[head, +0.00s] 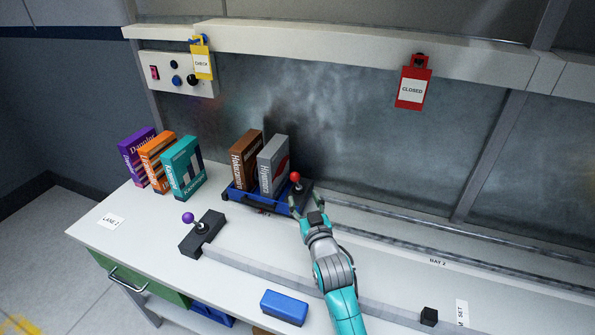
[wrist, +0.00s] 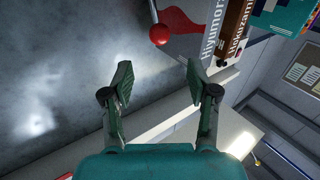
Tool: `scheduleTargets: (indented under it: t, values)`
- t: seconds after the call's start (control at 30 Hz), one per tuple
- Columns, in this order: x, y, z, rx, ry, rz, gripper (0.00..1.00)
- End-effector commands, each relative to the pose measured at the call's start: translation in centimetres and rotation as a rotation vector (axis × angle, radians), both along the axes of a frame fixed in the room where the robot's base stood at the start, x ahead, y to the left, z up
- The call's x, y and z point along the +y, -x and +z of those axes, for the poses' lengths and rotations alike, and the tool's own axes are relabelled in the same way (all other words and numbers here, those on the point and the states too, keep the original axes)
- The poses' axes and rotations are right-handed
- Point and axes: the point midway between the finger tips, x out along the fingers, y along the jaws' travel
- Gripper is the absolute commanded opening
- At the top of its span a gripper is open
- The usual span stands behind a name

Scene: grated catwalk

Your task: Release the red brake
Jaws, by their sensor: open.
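The red brake is a lever with a round red knob (head: 295,176). It stands at the right end of a blue tray on the bench, and its base is mostly hidden by the tray and my gripper. My gripper (head: 306,203) is open and empty, its fingertips just in front of and below the knob. In the wrist view the red knob (wrist: 159,34) on its metal stem lies beyond the open fingertips (wrist: 158,78), roughly centred between them. The fingers appear apart from the knob.
The blue tray (head: 239,195) holds a brown box (head: 245,155) and a grey box (head: 272,165). A purple-knobbed lever (head: 188,218) stands on a dark base to the left. Several boxes stand further left. A blue block (head: 284,307) lies near the front edge.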

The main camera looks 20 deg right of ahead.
Motion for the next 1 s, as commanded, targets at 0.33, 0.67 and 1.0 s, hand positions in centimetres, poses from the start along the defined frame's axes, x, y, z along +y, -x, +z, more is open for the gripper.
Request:
scheduleTargets:
  t: [0.33,0.67,1.0]
  values:
    - [0.1,-3.9,-0.1,0.004,-0.004,0.002,0.59]
    - [0.0,-9.1,-0.1,0.003,-0.004,0.002,0.59]
    - [-0.1,-11.0,-0.2,0.004,-0.004,0.002,0.59]
